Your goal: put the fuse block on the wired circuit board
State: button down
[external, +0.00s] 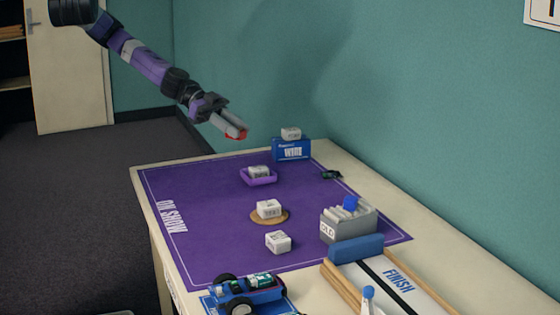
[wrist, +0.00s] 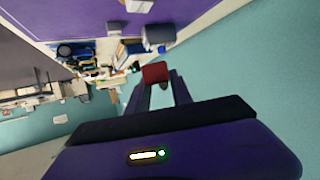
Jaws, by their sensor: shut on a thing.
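My gripper (external: 237,131) is in the air above the far left part of the table, shut on a small red block (wrist: 155,72). In the wrist view the red block sits between the two fingertips (wrist: 158,84). No label on it can be read, so I cannot tell if it is the fuse block. I cannot pick out the wired circuit board for certain. A small dark item (external: 331,175) lies at the mat's right edge, and a blue wheeled model (external: 247,292) with green parts stands at the front.
White labelled blocks sit on a blue box (external: 291,150), in a purple tray (external: 258,181), on a round cork mat (external: 284,219) and on the purple mat (external: 215,240). A grey bin (external: 352,230) and a FINISH track (external: 400,284) stand at the right. The mat's left is clear.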

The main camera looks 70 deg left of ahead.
jog(key=w+f+n+t+y+b, duration=0.1)
jog(key=w+f+n+t+y, duration=0.25)
jog(key=f, duration=0.25)
notch_tip(320, 180, up, 14)
jog(key=n+t+y+b, duration=0.2)
jog(key=n+y+b, duration=0.5)
jog(key=n+y, duration=0.6)
send_over(331, 174)
notch_tip(331, 174, down, 20)
jog(key=shift+d+f, duration=0.1)
jog(key=shift+d, duration=0.05)
jog(key=shift+f+b, duration=0.55)
jog(key=shift+f, duration=1.55)
jog(key=shift+f+b, duration=0.6)
jog(key=shift+b, duration=0.3)
